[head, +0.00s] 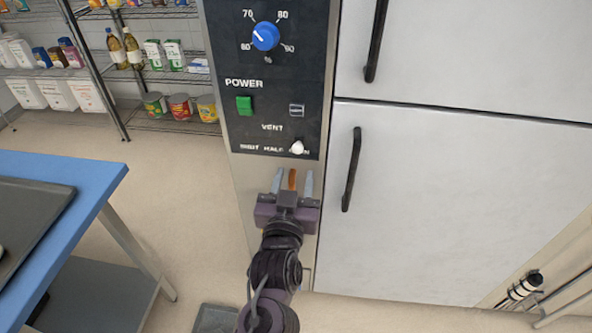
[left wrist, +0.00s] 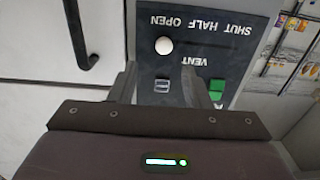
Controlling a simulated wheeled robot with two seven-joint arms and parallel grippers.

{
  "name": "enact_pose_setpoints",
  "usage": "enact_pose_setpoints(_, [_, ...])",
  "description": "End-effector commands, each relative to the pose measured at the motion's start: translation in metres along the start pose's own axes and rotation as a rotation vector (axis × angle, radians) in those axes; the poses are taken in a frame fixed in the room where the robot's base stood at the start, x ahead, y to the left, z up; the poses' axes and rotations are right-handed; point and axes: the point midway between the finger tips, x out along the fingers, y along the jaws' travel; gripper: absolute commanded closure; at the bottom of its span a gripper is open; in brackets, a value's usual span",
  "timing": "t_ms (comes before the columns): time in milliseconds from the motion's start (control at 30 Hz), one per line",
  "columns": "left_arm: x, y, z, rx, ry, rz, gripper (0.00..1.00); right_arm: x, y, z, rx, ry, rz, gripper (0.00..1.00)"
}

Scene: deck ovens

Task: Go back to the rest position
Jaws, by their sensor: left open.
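My left gripper (head: 292,181) is open and empty in front of the oven's control panel (head: 238,100), just below the row of vent labels. In the left wrist view its two fingers (left wrist: 165,88) point at the panel, which appears upside down there. The white vent knob (head: 297,147) sits at the panel's lower right, near the label OPEN, and also shows in the left wrist view (left wrist: 164,46). The fingertips look apart from the knob. My right gripper is in neither view.
White oven doors (head: 450,200) with black handles (head: 351,170) fill the right. A blue-topped table (head: 95,178) with a dark tray (head: 30,215) stands at the left. Wire shelves (head: 110,70) with food packages are behind. The floor between table and oven is mostly clear.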

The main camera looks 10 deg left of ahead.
Motion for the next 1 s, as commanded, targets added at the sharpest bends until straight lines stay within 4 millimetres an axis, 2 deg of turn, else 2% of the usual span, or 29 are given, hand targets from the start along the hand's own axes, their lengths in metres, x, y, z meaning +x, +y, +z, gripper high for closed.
enact_pose_setpoints(500, [-0.002,0.0,0.001,0.001,-0.002,0.001,0.56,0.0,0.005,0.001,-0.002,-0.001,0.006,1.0])
enact_pose_setpoints(600, [0.0,0.001,0.015,0.017,-0.025,0.006,0.56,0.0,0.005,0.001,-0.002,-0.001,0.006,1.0])
enact_pose_setpoints(667, [0.003,0.004,0.037,0.04,-0.058,0.016,0.56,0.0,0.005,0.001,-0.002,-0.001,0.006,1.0])
enact_pose_setpoints(767, [0.006,0.005,0.096,0.093,-0.151,0.04,0.56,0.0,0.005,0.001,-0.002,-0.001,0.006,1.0])
enact_pose_setpoints(867, [0.001,0.002,0.172,0.15,-0.275,0.07,0.56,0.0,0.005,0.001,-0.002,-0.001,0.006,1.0])
enact_pose_setpoints(900, [-0.004,-0.002,0.203,0.17,-0.326,0.08,0.56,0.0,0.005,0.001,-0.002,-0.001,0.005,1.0])
enact_pose_setpoints(967, [-0.014,-0.008,0.247,0.194,-0.403,0.095,0.56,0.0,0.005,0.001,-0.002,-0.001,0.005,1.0])
enact_pose_setpoints(1000, [-0.022,-0.014,0.277,0.209,-0.456,0.105,0.56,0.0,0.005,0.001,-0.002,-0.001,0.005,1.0])
